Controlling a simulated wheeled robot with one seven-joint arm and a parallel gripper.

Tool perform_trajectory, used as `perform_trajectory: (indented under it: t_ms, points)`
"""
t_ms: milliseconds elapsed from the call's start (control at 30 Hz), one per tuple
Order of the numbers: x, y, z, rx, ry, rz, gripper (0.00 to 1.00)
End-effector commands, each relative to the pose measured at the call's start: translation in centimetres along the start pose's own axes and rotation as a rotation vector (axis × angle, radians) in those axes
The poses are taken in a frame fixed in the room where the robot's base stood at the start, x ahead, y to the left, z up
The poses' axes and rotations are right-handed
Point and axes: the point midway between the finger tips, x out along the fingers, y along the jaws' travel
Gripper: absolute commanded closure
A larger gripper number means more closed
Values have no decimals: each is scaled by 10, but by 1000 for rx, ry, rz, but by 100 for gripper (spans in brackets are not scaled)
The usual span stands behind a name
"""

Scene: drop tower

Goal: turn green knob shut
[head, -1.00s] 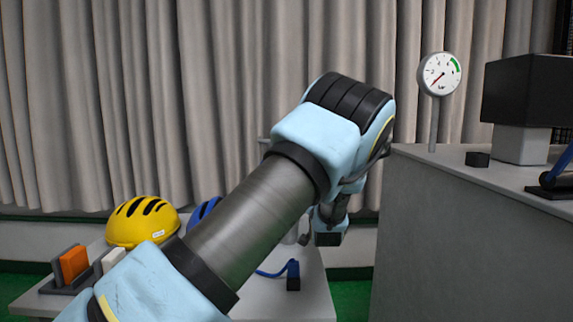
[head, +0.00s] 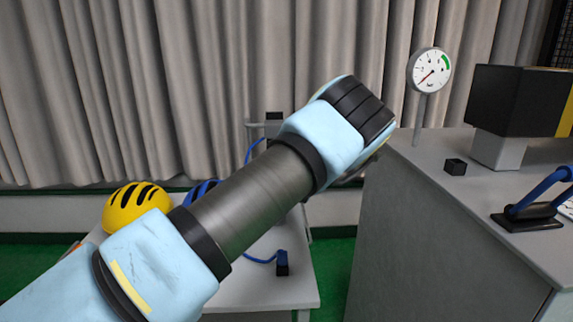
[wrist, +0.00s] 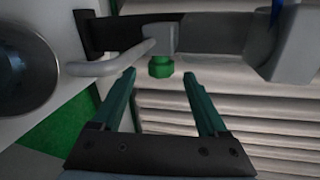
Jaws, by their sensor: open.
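The green knob (wrist: 161,67) shows in the wrist view, below a grey fitting (wrist: 161,38) at the end of a pale curved pipe (wrist: 112,62). My gripper (wrist: 161,90) is open, with its two dark green fingers spread apart. The knob lies just beyond the fingertips, in line with the gap between them. Nothing is held. In the head view my arm covers the gripper, and I cannot see the knob there.
A gauge (head: 429,70) stands on the grey counter (head: 400,200) at right, near a black box (head: 520,98) and a small dark block (head: 455,166).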

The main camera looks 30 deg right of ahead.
Motion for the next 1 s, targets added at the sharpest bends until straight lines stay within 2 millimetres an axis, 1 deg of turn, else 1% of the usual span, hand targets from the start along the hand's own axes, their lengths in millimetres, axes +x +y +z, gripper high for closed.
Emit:
perform_trajectory:
  t_ms: [33, 100, 200, 300, 433, 667, 767, 1000]
  points:
    - [10, -2, 1, 0, -1, 0, 24]
    - [20, -2, 1, 0, 0, 0, 24]
    - [32, -1, 0, 0, 0, 0, 24]
    - [40, -1, 0, -1, 0, 0, 24]
    - [44, 0, 0, -1, 0, 0, 24]
    - [45, 0, 0, -1, 1, 0, 24]
    - [45, 0, 0, -1, 1, 0, 33]
    - [44, 0, 0, -1, 1, 0, 60]
